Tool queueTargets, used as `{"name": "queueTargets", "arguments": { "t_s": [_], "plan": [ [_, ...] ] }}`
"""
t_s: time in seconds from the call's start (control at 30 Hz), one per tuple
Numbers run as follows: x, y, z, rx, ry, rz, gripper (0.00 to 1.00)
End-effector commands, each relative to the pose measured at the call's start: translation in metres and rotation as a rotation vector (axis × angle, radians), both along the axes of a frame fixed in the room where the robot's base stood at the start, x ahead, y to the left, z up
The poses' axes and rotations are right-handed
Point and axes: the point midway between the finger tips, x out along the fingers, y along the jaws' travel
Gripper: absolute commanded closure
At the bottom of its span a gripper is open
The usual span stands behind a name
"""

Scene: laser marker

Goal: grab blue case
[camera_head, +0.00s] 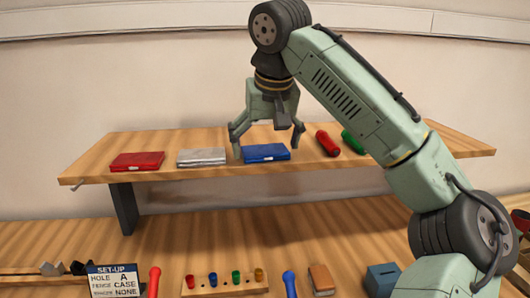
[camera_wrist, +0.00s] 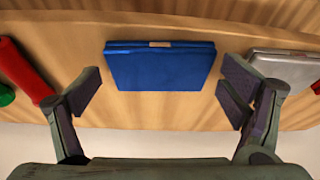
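The blue case (camera_head: 266,153) lies flat on the raised wooden shelf, between a grey case on its left and a red cylinder on its right. In the wrist view the blue case (camera_wrist: 160,66) is centred between my two fingers, with its light latch toward the far side. My gripper (camera_head: 268,146) hangs over the shelf pointing down, with its fingers spread wide on either side of the case. In the wrist view my gripper (camera_wrist: 161,88) is open and empty. A gap shows between each finger and the case.
On the shelf (camera_head: 88,172) are a red case (camera_head: 137,161), the grey case (camera_head: 202,157), the red cylinder (camera_head: 328,143) and a green one (camera_head: 352,140). Below stand a set-up sign (camera_head: 113,281), a peg block (camera_head: 225,285), a blue box (camera_head: 382,279) and screwdriver-like handles.

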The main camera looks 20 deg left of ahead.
Motion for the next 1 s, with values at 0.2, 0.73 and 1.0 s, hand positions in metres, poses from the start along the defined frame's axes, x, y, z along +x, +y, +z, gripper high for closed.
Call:
{"name": "queueTargets", "arguments": {
  "t_s": [0.2,0.73,1.0],
  "plan": [
    [0.000,0.000,0.000,0.000,0.000,0.000,0.27],
    [0.000,0.000,0.000,0.000,0.000,0.000,0.50],
    [0.000,0.001,0.012,0.003,-0.001,0.001,0.50]
  ]
}}
